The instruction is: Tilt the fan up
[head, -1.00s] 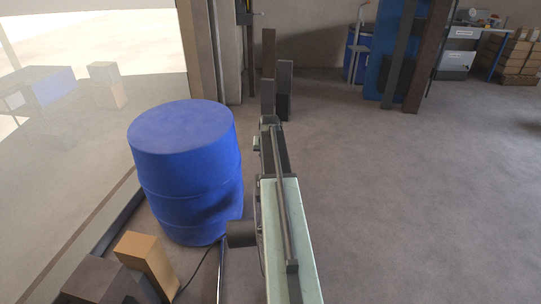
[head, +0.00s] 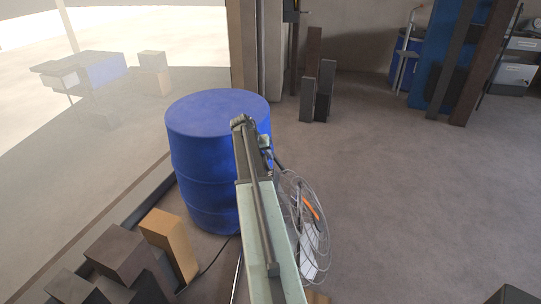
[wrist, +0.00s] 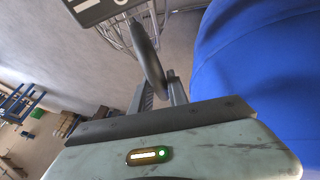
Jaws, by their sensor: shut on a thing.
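The fan (head: 308,225) shows in the head view just right of my arm, as a round wire cage with an orange mark inside. My arm covers its left part. In the wrist view the fan's wire cage (wrist: 116,36) is at the top, behind a dark plate with white marks. My gripper (wrist: 160,92) is shut on a dark, rounded bar (wrist: 147,55) that reaches toward the cage and seems to be part of the fan. The exact contact is partly hidden by the gripper body. In the head view my arm hides most of the gripper.
A blue drum (head: 205,160) stands close on the left of my arm and fills the right of the wrist view. Wooden blocks (head: 170,245) lie at the lower left by the glass wall. Dark upright blocks (head: 318,92) stand farther back.

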